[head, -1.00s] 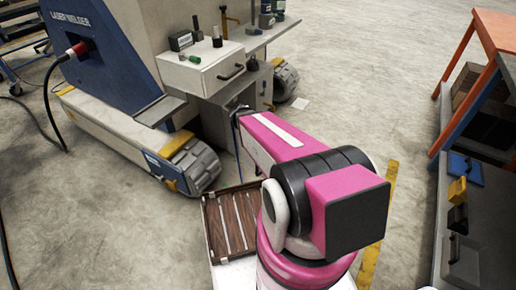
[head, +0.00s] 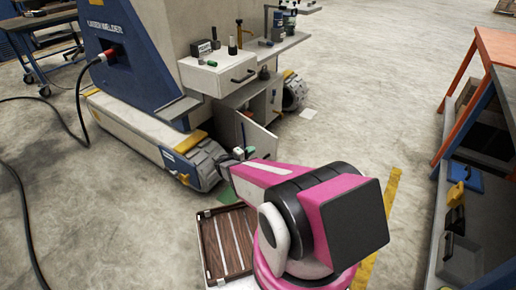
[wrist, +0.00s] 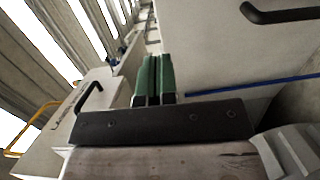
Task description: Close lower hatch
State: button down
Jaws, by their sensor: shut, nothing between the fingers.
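The lower hatch (head: 259,138) is a pale grey panel at the bottom of the laser welder's cabinet (head: 235,97). It stands ajar, angled out from the cabinet front, with the dark inside showing above it. My gripper (head: 240,153) is low beside the hatch's left end, partly hidden by my pink arm. In the wrist view, its two green fingers (wrist: 153,78) are pressed together and empty. A pale panel (wrist: 220,55) with a black handle (wrist: 284,13) is to their right, probably the hatch. Contact with it cannot be told.
A drawer (head: 218,76) with a black handle sits above the hatch, with small items on top. A track (head: 207,166) is just left of my gripper. A slatted brown panel (head: 227,245) lies on the floor nearby. A workbench (head: 478,190) stands at right.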

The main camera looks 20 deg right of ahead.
aim_at(273, 138)
jog(key=x, duration=1.3)
jog(key=shift+d, duration=0.1)
jog(key=shift+w+d, duration=0.1)
